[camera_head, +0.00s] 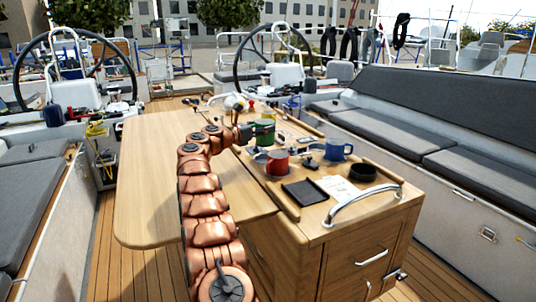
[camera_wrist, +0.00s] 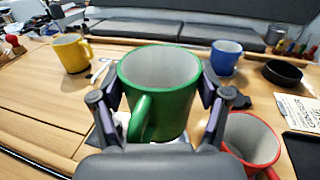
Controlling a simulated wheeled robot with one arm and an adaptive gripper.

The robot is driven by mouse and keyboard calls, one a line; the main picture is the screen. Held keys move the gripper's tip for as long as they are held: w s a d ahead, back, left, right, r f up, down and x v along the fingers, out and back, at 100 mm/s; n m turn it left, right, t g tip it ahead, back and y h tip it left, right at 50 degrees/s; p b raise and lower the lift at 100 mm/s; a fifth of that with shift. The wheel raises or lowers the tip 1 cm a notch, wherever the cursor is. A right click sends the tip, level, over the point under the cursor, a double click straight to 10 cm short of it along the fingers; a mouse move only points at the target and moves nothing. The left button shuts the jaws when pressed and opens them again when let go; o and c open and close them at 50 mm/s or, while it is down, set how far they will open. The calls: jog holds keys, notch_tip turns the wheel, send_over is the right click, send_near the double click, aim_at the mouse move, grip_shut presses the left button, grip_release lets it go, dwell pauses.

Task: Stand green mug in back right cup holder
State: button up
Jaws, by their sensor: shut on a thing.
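The green mug (camera_wrist: 165,90) is upright between the two fingers of my gripper (camera_wrist: 160,88) in the wrist view, its handle toward the camera. In the head view the green mug (camera_head: 264,132) is over the table's middle, just right of my gripper (camera_head: 246,131). My gripper is shut on it. A red mug (camera_head: 277,163) stands in front of it, and a blue mug (camera_head: 338,150) stands to its right. What lies beneath the green mug is hidden, and I cannot clearly make out the back right cup holder.
A yellow mug (camera_wrist: 72,53) stands to the left in the wrist view. A black round bowl (camera_head: 362,172), a dark tray (camera_head: 304,191) and a white printed card (camera_head: 338,187) lie nearer the metal rail (camera_head: 362,200). The left table leaf (camera_head: 148,190) is largely clear.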

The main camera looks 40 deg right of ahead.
aim_at(263, 145)
notch_tip(263, 145, down, 8)
jog(key=shift+r+p, duration=0.15)
jog(key=shift+p, duration=0.2)
jog(key=shift+f+b, duration=0.35)
jog(key=shift+b, duration=0.2)
jog(key=o, duration=1.2)
jog(key=shift+r, duration=0.1)
jog(key=shift+r+p, duration=0.35)
jog(key=shift+p, duration=0.2)
jog(key=a+b, duration=0.1)
jog(key=a, duration=0.3)
jog(key=a+b, duration=0.1)
jog(key=a, duration=0.3)
jog(key=w+a+b, duration=0.1)
jog(key=a, duration=0.3)
